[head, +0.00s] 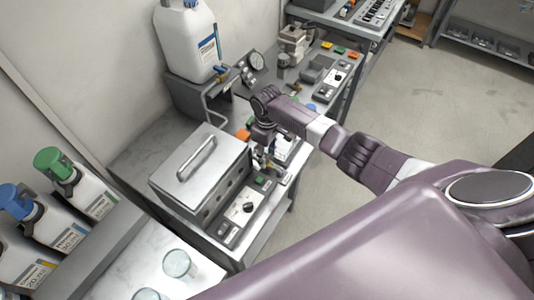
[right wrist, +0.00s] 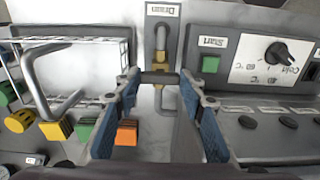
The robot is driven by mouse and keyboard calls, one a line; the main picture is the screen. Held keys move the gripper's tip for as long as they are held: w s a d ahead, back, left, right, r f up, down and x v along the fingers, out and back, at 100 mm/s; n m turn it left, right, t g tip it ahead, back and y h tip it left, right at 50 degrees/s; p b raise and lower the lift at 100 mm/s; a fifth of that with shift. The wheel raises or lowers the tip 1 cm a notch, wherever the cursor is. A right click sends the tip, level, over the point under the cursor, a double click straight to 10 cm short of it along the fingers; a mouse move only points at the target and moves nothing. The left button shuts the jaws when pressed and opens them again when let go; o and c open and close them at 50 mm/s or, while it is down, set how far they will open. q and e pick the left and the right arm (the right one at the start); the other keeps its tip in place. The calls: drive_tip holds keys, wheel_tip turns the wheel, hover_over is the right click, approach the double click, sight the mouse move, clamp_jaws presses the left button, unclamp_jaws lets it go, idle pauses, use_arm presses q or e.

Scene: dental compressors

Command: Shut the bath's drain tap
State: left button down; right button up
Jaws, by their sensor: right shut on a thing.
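The bath is a steel box (head: 200,172) with a handled lid, shut, on the bench in the head view. Its drain tap (right wrist: 160,100), brass with a dark cross handle (right wrist: 160,78), sits below an upside-down "Drain" label (right wrist: 162,9) in the right wrist view. My right gripper (right wrist: 160,80) has its blue-padded fingers on either side of the dark handle and is shut on it. In the head view my right gripper (head: 264,142) is at the bath's right side, and hides most of the tap. My left gripper is not in view.
A control panel with a dial (right wrist: 277,54) and a green Start button (right wrist: 210,64) is beside the tap. Coloured valve knobs (right wrist: 85,129) and a wire rack (right wrist: 60,85) are on the other side. A white canister (head: 188,42) and glass beakers (head: 178,263) stand nearby.

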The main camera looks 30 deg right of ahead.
sight(267, 158)
drive_tip(key=shift+w, duration=0.1)
idle(0.4)
drive_tip(key=o, duration=1.2)
drive_tip(key=shift+c, duration=0.2)
wheel_tip(267, 158, up, 12)
